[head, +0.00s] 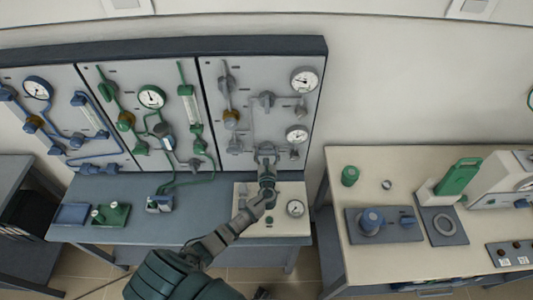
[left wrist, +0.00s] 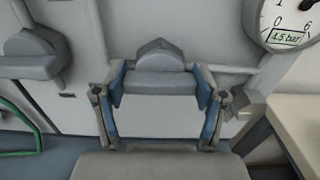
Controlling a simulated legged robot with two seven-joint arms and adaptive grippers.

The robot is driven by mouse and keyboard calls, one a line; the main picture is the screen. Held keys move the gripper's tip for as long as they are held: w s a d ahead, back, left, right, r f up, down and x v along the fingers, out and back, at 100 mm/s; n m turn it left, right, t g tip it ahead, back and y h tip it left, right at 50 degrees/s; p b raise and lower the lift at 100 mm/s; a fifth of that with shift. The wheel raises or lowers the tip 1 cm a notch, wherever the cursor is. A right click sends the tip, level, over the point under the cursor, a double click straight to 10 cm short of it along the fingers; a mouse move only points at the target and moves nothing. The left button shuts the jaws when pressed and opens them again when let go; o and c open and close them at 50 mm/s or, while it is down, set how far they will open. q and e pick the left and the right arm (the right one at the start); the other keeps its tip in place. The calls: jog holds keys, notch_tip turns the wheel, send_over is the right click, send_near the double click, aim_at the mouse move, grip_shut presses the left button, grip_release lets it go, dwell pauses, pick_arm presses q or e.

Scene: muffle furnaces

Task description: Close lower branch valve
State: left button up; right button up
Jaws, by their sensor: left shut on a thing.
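The lower branch valve (left wrist: 158,88) is a grey knob with a rounded top, low on the right-hand grey panel. In the left wrist view it sits between the two fingers of my left gripper (left wrist: 158,105), which is shut on its handle from both sides. In the head view my left gripper (head: 266,160) reaches up to the bottom of that panel and hides much of the valve. My right gripper is not clearly seen in either view.
Another grey valve (left wrist: 32,52) is close on the left. A cream box with a dial (head: 295,208) stands on the bench (head: 200,228) below. The right-hand table (head: 400,180) holds lab devices.

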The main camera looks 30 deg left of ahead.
pick_arm(q)
jog(key=shift+f, duration=0.1)
pick_arm(e)
jog(key=shift+f, duration=0.15)
pick_arm(q)
jog(key=shift+n, duration=0.4)
jog(key=n+b, duration=0.2)
jog(key=n, duration=0.1)
jog(key=shift+f+n, duration=0.15)
jog(key=shift+n, duration=0.25)
jog(key=n+b, duration=0.4)
jog(key=n, duration=0.2)
jog(key=shift+a+f, duration=0.1)
pick_arm(e)
notch_tip(320, 180, down, 6)
pick_arm(q)
jog(key=shift+n+b, duration=0.3)
jog(key=shift+n, duration=0.4)
jog(key=n+b, duration=0.2)
jog(key=n, duration=0.2)
jog(key=shift+f, duration=0.1)
jog(key=shift+s+n+b, duration=0.1)
jog(key=shift+n+b, duration=0.45)
jog(key=shift+n, duration=0.45)
pick_arm(e)
jog(key=w+a+r, duration=0.2)
jog(key=w, duration=0.7)
jog(key=shift+w+r, duration=0.15)
jog(key=shift+r, duration=0.05)
